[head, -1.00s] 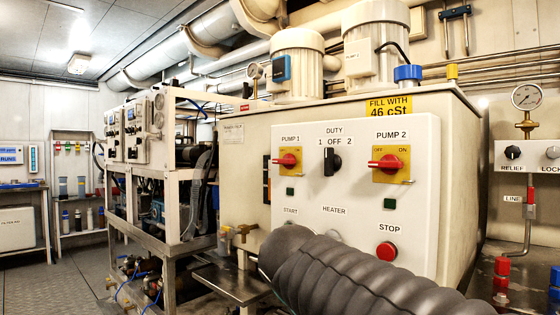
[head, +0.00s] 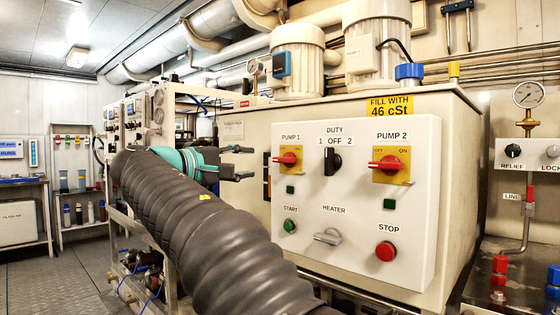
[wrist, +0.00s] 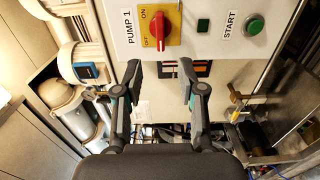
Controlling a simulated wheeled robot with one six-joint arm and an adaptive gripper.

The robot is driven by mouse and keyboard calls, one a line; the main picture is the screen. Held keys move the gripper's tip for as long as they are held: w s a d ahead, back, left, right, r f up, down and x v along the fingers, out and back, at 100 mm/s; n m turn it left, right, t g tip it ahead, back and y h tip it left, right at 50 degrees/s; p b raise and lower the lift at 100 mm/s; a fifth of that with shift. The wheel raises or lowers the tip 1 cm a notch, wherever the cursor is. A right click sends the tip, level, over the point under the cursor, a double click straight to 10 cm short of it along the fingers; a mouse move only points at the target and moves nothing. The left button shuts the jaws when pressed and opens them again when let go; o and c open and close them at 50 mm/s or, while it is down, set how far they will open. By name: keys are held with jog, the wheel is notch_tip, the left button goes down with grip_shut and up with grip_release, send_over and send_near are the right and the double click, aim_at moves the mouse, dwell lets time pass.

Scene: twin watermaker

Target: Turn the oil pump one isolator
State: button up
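The pump 1 isolator (head: 287,159) is a red rotary handle on a yellow OFF/ON plate under the PUMP 1 label, on the white panel. Its handle lies about level in the head view. It also shows at the top of the wrist view (wrist: 160,27), where the picture is turned sideways. My gripper (head: 243,163) is just left of the panel in the head view, fingers pointing right. In the wrist view my gripper (wrist: 160,72) has its two fingers apart with nothing between them, and the isolator is beyond the tips, not touched.
A similar pump 2 isolator (head: 391,164) sits to the right. A black duty switch (head: 332,160) is between them. Green start button (head: 290,226), heater handle (head: 328,237) and red stop button (head: 386,251) are below. A pipe rack frame stands behind my arm on the left.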

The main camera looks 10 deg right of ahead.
aim_at(281, 160)
jog(key=p+x, duration=0.1)
jog(key=x, duration=1.1)
jog(key=shift+d, duration=0.1)
grip_shut()
